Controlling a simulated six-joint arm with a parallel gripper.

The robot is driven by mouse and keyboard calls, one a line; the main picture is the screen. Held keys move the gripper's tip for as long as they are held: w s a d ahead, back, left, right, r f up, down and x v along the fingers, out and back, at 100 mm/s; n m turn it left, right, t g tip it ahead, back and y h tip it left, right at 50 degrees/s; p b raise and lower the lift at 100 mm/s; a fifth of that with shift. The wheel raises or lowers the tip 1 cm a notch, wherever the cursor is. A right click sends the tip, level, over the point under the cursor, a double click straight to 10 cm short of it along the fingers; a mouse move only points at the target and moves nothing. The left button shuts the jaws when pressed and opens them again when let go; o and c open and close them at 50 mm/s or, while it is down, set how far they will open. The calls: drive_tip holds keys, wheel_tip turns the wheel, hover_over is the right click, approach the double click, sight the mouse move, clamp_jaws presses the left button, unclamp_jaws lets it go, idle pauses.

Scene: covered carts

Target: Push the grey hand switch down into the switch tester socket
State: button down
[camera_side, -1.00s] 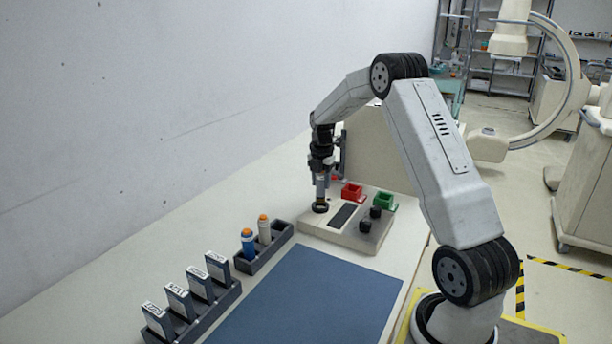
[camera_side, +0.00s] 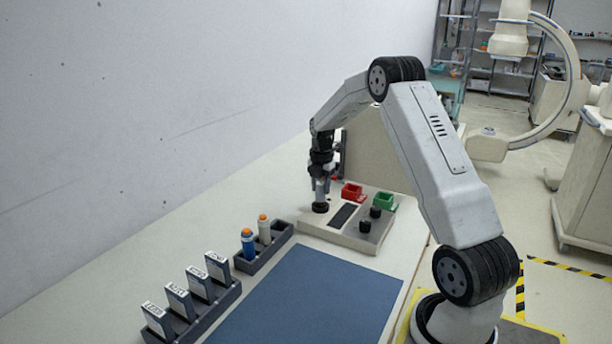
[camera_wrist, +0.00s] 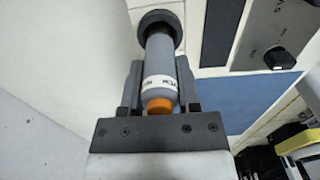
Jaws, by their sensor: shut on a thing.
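The grey hand switch (camera_wrist: 160,60), with an orange button and a white label band, is between the fingers of my gripper (camera_wrist: 160,85) in the wrist view. My gripper is shut on it. The switch's far end meets the black round socket (camera_wrist: 160,25) of the switch tester; how deep it sits is hidden. In the side view my gripper (camera_side: 320,180) points down just above the socket (camera_side: 320,208), at the left end of the beige tester (camera_side: 340,236). The switch looks upright there, mostly covered by the gripper.
The tester also carries a red tray (camera_side: 352,193), a green tray (camera_side: 385,202), a dark display and black knobs. A dark rack (camera_side: 265,258) holds a blue and a beige switch. Another rack holds several labelled blocks (camera_side: 217,267). The blue mat (camera_side: 305,300) is clear.

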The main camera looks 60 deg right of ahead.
drive_tip(key=shift+f, duration=1.05)
drive_tip(key=shift+c, duration=1.2)
unclamp_jaws()
drive_tip(key=shift+r, duration=3.95)
drive_tip(key=shift+a, duration=0.1)
